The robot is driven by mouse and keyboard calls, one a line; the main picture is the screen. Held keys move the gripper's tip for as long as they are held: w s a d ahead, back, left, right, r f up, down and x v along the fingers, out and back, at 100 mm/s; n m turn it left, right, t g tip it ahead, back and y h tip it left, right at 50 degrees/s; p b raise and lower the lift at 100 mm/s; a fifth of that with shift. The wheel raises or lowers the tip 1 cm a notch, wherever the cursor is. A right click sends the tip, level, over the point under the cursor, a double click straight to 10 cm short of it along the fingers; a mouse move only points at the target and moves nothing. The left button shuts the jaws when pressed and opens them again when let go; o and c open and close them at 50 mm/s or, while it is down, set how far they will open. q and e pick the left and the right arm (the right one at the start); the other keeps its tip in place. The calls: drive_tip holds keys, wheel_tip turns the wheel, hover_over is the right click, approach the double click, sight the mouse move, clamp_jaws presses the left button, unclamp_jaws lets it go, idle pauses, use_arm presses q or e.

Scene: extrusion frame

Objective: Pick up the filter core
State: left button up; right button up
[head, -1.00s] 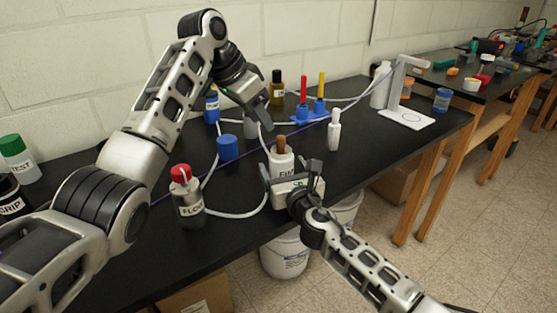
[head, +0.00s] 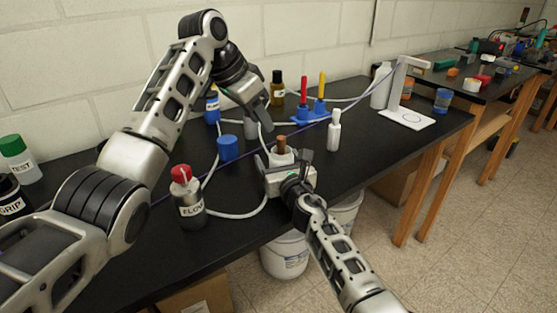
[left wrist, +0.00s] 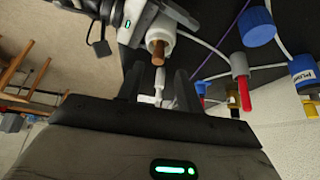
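The brown filter core (head: 281,142) stands upright with its top out of a white bottle-like housing (head: 283,157) on the black table. In the left wrist view the core (left wrist: 158,52) and the housing (left wrist: 163,30) show ahead, just beyond the fingertips. My left gripper (head: 264,118) is above and behind the core, apart from it; its two fingers (left wrist: 160,75) are spread with nothing between them. My right gripper (head: 283,160) is at the housing, its fingers spread on either side with a gap at the right. Its body hides the housing's lower part and label.
A red-capped bottle (head: 188,198) stands left of the housing and a blue cap or cup (head: 228,148) behind it. A white dropper bottle (head: 334,132) is to the right. Pale tubing (head: 235,215) curves across the table. The table's front edge is close to my right gripper.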

drive_tip(key=c, duration=1)
use_arm(q)
drive_tip(key=shift+o, duration=1)
drive_tip(key=n+y, duration=0.3)
drive_tip(key=n, duration=0.4)
approach(280, 139)
drive_tip(key=r, duration=0.1)
drive_tip(key=shift+t, duration=0.4)
drive_tip(key=x, duration=0.5)
drive_tip(key=shift+s+a+f, duration=0.1)
drive_tip(key=shift+a+f, duration=0.15)
drive_tip(key=shift+f, duration=0.25)
drive_tip(key=shift+s+d+x, duration=0.1)
drive_tip(key=shift+x, duration=1.2)
drive_tip(key=shift+s+d+x, duration=0.1)
drive_tip(key=shift+d+x, duration=0.05)
drive_tip(key=shift+x, duration=1.15)
